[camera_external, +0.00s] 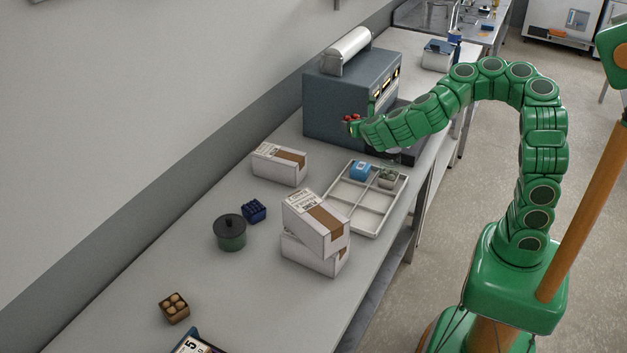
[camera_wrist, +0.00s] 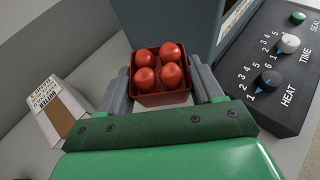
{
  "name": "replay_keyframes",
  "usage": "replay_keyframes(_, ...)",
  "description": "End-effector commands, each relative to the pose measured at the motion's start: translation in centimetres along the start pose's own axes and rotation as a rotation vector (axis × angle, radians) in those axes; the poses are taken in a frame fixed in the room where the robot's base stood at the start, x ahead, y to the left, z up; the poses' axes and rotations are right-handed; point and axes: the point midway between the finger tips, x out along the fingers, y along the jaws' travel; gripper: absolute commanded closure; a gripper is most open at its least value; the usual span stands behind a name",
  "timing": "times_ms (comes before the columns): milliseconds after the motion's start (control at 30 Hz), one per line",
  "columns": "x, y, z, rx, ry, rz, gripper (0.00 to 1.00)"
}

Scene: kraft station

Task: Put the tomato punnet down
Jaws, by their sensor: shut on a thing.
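The tomato punnet (camera_wrist: 160,97) is a small dark red tray with several red tomatoes in it. In the wrist view it sits between the two fingers of my gripper (camera_wrist: 163,84), which is shut on it. In the external view the tomatoes (camera_external: 351,119) show as a small red patch at the tip of my gripper (camera_external: 354,127), in front of the grey-blue sealing machine (camera_external: 335,100). The punnet appears to be above the bench; its underside is hidden, so I cannot tell its exact height.
A white divided tray (camera_external: 358,222) holds a blue punnet (camera_external: 360,170) and a greenish punnet (camera_external: 388,178); its other compartments look empty. White boxes (camera_external: 279,164) (camera_external: 316,224), a dark green pot (camera_external: 229,233), a dark blue punnet (camera_external: 254,210) and a brown punnet (camera_external: 174,308) stand on the bench.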

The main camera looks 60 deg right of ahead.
Motion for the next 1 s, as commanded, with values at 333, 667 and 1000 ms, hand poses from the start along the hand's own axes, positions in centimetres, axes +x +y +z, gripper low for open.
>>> replay_keyframes(333, 1.4, 0.4, -1.8, 0.001, -0.002, 0.000, 0.66)
replay_keyframes(667, 5.7, 2.9, -2.2, 0.000, -0.003, -0.004, 0.66)
replay_keyframes(1000, 9.6, 5.4, -2.9, -0.001, -0.002, 0.000, 0.66)
